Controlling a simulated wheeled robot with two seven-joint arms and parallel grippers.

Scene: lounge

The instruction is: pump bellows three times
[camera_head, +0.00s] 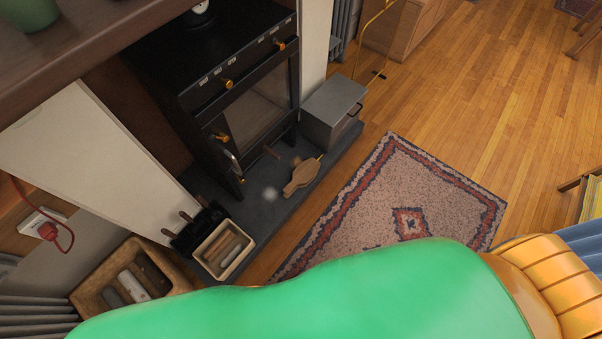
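A wooden bellows (303,176) lies on the dark hearth slab (262,228) in front of the black stove (225,85). Its wide body is toward the lower left and its narrow end toward the upper right. A dark brown stick-like piece (271,152) shows just beyond it, toward the stove; I cannot tell whether it belongs to the bellows. Nothing of mine touches the bellows. Neither gripper is in view.
A grey metal box (332,108) stands right of the stove. A pale bin of logs (222,250) and a wooden crate (135,280) stand left. A patterned rug (400,190) lies on open floor. A close green surface hides the bottom.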

